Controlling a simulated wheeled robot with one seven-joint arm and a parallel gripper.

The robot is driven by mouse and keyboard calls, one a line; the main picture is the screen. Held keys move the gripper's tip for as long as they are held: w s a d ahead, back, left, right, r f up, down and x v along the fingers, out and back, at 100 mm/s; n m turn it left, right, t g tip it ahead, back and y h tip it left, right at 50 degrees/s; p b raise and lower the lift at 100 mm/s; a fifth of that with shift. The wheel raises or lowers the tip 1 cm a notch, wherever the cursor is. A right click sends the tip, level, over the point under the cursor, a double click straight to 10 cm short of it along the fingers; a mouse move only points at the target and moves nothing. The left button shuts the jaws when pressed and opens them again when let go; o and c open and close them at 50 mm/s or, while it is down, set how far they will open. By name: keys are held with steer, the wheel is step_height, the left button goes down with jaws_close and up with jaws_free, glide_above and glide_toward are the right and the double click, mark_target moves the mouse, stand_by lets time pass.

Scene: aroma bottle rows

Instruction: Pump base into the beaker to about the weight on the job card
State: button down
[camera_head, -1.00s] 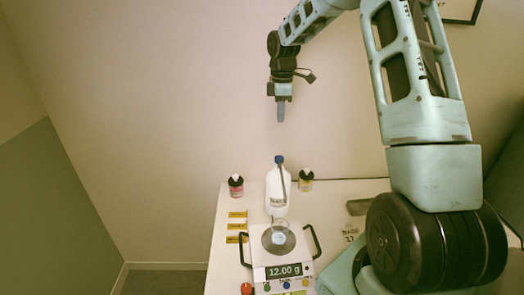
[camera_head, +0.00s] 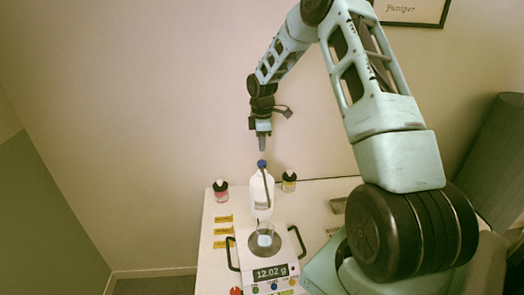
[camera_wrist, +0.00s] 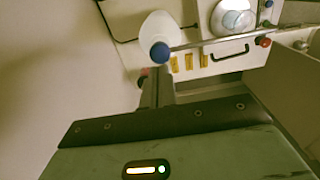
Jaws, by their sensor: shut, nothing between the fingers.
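The white base bottle (camera_head: 262,198) stands upright behind the scale, with a blue pump head (camera_head: 262,163) on top. A thin spout runs from the pump toward the beaker. The glass beaker (camera_head: 265,237) sits on the round pan of the white scale (camera_head: 284,259), whose display (camera_head: 270,273) reads 12.02 g. My gripper (camera_head: 263,144) is shut and empty, pointing down a little above the pump head. In the wrist view, the fingers (camera_wrist: 156,90) show beside the blue pump head (camera_wrist: 160,52). A card (camera_head: 333,230) right of the scale is partly hidden by my arm and unreadable.
Yellow labels (camera_head: 223,231) lie left of the scale. Black handles flank the scale; a red button (camera_head: 236,291) is at the front left.

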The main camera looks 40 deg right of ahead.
mark_target(262, 162)
step_height(262, 162, down, 5)
steer(key=shift+r+p, duration=0.2)
steer(key=shift+p, duration=0.75)
steer(key=shift+f, duration=0.15)
steer(key=shift+f+b, duration=0.9)
steer(key=shift+f, duration=0.1)
steer(key=shift+s+a, duration=0.1)
